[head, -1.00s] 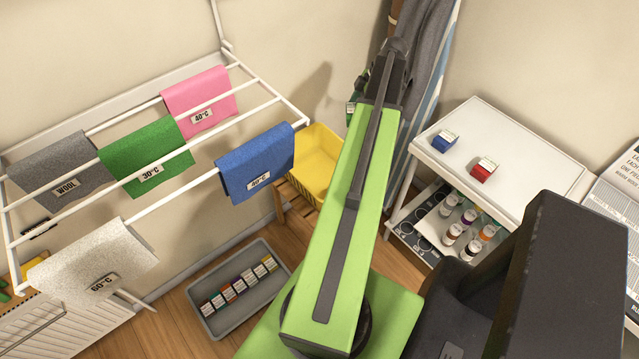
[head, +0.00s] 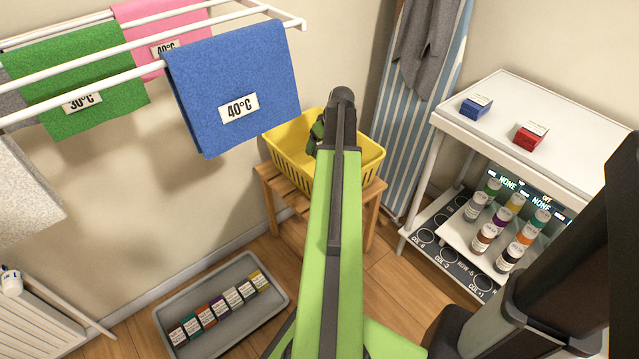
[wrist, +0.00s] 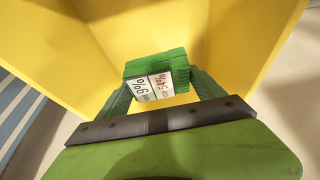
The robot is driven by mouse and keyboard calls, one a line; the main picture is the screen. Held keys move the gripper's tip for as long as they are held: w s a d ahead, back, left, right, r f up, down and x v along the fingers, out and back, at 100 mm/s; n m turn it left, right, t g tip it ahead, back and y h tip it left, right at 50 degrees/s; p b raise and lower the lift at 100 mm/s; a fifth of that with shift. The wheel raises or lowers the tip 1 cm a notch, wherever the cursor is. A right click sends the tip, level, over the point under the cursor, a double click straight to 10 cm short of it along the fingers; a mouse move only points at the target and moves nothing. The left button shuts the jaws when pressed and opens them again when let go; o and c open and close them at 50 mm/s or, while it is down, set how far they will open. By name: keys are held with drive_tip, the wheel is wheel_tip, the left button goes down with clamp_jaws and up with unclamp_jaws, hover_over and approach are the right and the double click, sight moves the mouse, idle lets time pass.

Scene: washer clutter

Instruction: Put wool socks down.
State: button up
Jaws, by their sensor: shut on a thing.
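The wool socks (wrist: 155,69) look like a green, ribbed bundle with two white tags bearing percent figures. In the wrist view they sit between the two green fingers of my gripper (wrist: 160,88), which is shut on them. The yellow basket (wrist: 245,30) fills the view around and behind them. In the head view the yellow basket (head: 372,158) stands on a wooden stool, and my gripper (head: 318,132) is at it, mostly hidden by my arm. The socks are not clear there. I cannot tell whether they touch the basket's floor.
A blue 40°C cloth (head: 235,85) hangs from the rack just left of the basket. An ironing board (head: 425,95) stands behind on the right. A white trolley (head: 560,115) with boxes and bottles is at right. A grey tray (head: 170,312) with several small items lies on the floor.

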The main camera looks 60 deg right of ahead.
wheel_tip(320, 180, down, 10)
drive_tip(key=b, duration=1)
drive_tip(key=shift+f, duration=0.15)
drive_tip(key=shift+r, duration=0.2)
drive_tip(key=shift+f, duration=0.15)
drive_tip(key=o, duration=1.4)
drive_tip(key=shift+c, duration=0.2)
drive_tip(key=p+v, duration=1.1)
drive_tip(key=v, duration=0.1)
drive_tip(key=shift+r, duration=0.25)
